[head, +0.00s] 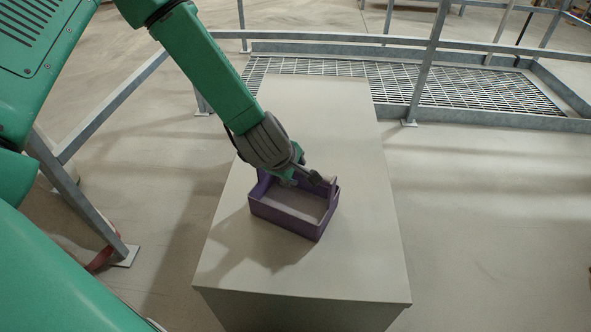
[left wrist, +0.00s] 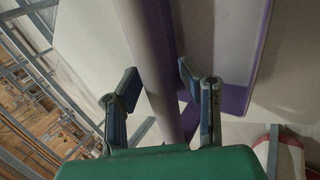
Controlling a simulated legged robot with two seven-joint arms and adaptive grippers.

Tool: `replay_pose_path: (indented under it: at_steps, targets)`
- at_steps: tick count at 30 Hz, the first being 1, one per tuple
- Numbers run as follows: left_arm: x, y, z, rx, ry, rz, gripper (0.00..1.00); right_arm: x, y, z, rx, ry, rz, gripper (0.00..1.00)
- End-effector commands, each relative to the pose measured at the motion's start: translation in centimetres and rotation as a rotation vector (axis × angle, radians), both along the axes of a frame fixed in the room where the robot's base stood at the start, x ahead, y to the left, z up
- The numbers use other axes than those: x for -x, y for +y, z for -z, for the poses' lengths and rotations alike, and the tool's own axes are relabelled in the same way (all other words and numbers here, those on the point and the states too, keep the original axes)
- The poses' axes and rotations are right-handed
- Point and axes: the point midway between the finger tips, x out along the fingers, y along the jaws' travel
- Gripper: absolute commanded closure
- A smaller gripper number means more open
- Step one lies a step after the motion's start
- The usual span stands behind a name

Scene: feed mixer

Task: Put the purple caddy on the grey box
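The purple caddy (head: 318,231) is an open-topped tray with a raised side at the back. In the head view it appears to rest upright on the grey box (head: 370,240), near the middle of its top. My left gripper (head: 310,181) is at the caddy's raised back side. In the left wrist view the two fingers of my left gripper (left wrist: 158,88) stand apart, with a purplish bar of the caddy (left wrist: 160,60) between them. Gaps show beside the bar, so the fingers look open around it. My right gripper is in neither view.
A metal grating (head: 470,88) with a raised edge lies behind the box. Grey railings (head: 425,60) run along the back and left. The box top is clear in front of the caddy and behind it. Open floor (head: 490,220) lies to the right.

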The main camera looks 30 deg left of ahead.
Motion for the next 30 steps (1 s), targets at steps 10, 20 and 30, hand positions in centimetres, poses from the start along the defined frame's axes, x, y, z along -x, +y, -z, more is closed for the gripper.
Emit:
replay_pose_path:
  at_steps: [10, 20, 30]
  targets:
    - [0.7, 0.0, -1.7, 0.001, -0.001, 0.001, 0.66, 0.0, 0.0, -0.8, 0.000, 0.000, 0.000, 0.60]
    - [4.5, -0.2, -7.6, -0.001, 0.000, 0.001, 0.66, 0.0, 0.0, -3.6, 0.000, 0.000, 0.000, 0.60]
    - [6.6, -0.3, -10.2, 0.000, 0.001, 0.000, 0.66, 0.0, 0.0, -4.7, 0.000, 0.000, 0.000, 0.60]
